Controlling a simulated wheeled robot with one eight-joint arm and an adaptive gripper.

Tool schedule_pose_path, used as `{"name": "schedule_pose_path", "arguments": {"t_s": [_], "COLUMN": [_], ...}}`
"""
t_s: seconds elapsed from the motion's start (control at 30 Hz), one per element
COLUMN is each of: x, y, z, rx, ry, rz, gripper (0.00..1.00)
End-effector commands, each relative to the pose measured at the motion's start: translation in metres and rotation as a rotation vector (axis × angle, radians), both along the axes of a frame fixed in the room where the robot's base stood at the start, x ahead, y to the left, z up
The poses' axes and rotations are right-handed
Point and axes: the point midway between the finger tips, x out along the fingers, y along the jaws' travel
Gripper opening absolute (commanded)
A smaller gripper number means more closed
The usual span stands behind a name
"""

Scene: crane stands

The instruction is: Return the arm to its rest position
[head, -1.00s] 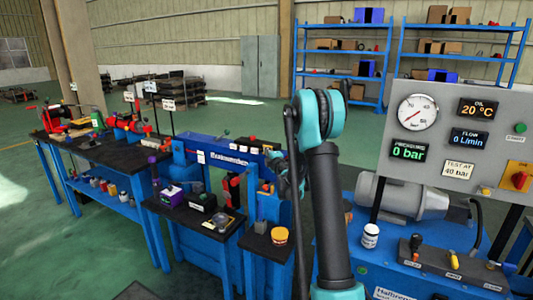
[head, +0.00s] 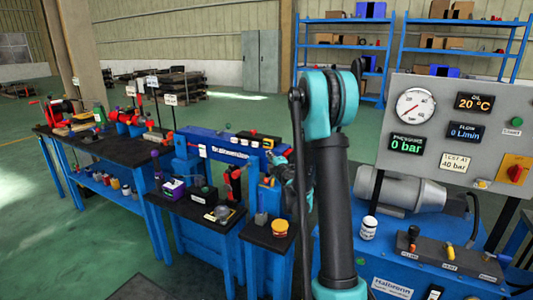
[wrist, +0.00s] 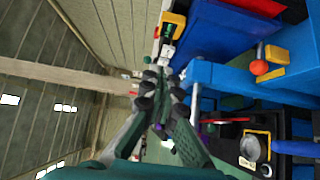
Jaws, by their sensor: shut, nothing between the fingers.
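My arm (head: 333,200) stands upright in the middle of the head view, with its teal elbow joint at the top. My gripper (wrist: 160,86) shows in the wrist view, with its dark fingers brought together and nothing between them. In the wrist view the blue stand (wrist: 218,76) lies to the right of the fingers. I cannot tell the exact gap between them.
A grey gauge panel (head: 455,108) reading 0 bar stands at the right, above a motor (head: 402,193) and a valve block (head: 447,256). A yellow cup (head: 280,228) and a white jar (head: 369,228) flank my arm. A long workbench (head: 95,148) runs left. Open floor lies beyond.

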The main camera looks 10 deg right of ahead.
Motion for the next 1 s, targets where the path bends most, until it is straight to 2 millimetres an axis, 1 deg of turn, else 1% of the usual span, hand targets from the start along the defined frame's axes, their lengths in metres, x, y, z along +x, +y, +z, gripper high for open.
{"name": "schedule_pose_path", "arguments": {"t_s": [0.07,0.13,0.23,0.3,0.37,0.4,0.47,0.5,0.57,0.6,0.67,0.7,0.73,0.87,0.9,0.97,1.0], "x": [-0.005,-0.012,-0.028,-0.046,-0.064,-0.078,-0.099,-0.114,-0.138,-0.155,-0.182,-0.2,-0.215,-0.28,-0.301,-0.333,-0.353], "y": [-0.003,-0.01,-0.03,-0.049,-0.066,-0.076,-0.09,-0.098,-0.107,-0.112,-0.116,-0.118,-0.117,-0.107,-0.1,-0.088,-0.079], "z": [0.003,0.011,0.027,0.036,0.04,0.04,0.037,0.033,0.024,0.016,0.002,-0.008,-0.017,-0.055,-0.068,-0.086,-0.096], "rx": [0.014,0.051,0.15,0.247,0.338,0.397,0.485,0.543,0.628,0.683,0.765,0.818,0.855,1.013,1.058,1.119,1.156], "ry": [-0.001,0.0,0.006,0.02,0.042,0.06,0.095,0.121,0.167,0.202,0.261,0.304,0.337,0.506,0.565,0.657,0.717], "rz": [-0.012,-0.043,-0.13,-0.214,-0.291,-0.343,-0.416,-0.464,-0.536,-0.581,-0.649,-0.692,-0.723,-0.847,-0.882,-0.928,-0.954], "gripper": [0.0,0.0,0.0,0.0,0.0,0.0,0.0,0.0,0.0,0.0,0.0,0.0,0.0,0.0,0.0,0.0,0.0]}}
